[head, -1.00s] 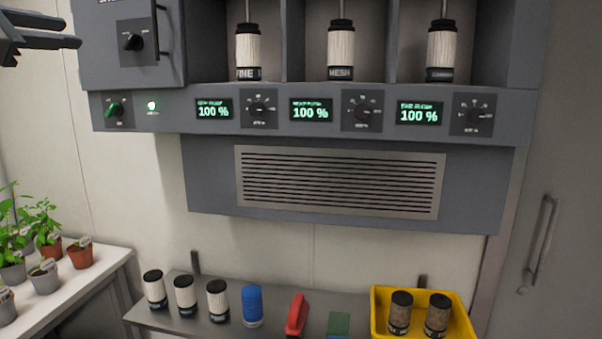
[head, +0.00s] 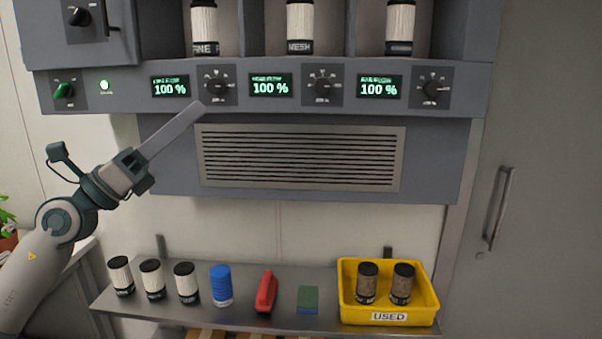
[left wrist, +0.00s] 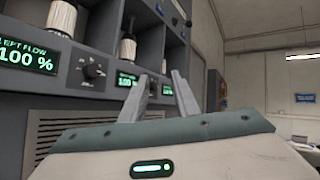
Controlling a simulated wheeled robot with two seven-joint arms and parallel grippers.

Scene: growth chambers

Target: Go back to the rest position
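My left gripper (head: 198,108) reaches in from the left in the head view, in front of the grey cabinet (head: 300,190) and left of its vent grille (head: 300,158). In the left wrist view its two fingers (left wrist: 160,76) stand apart with nothing between them. Three white filter cartridges (head: 203,28), (head: 300,28), (head: 400,28) stand in the cabinet's bays. The three displays (head: 171,88) under them read 100 %. My right gripper is not in view.
The shelf (head: 250,318) below holds several white cartridges (head: 121,277), a blue cylinder (head: 221,286), a red object (head: 266,292), a green block (head: 307,299) and a yellow "USED" bin (head: 432,308) with two brown cartridges (head: 367,283). A closed door (head: 550,170) is at right.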

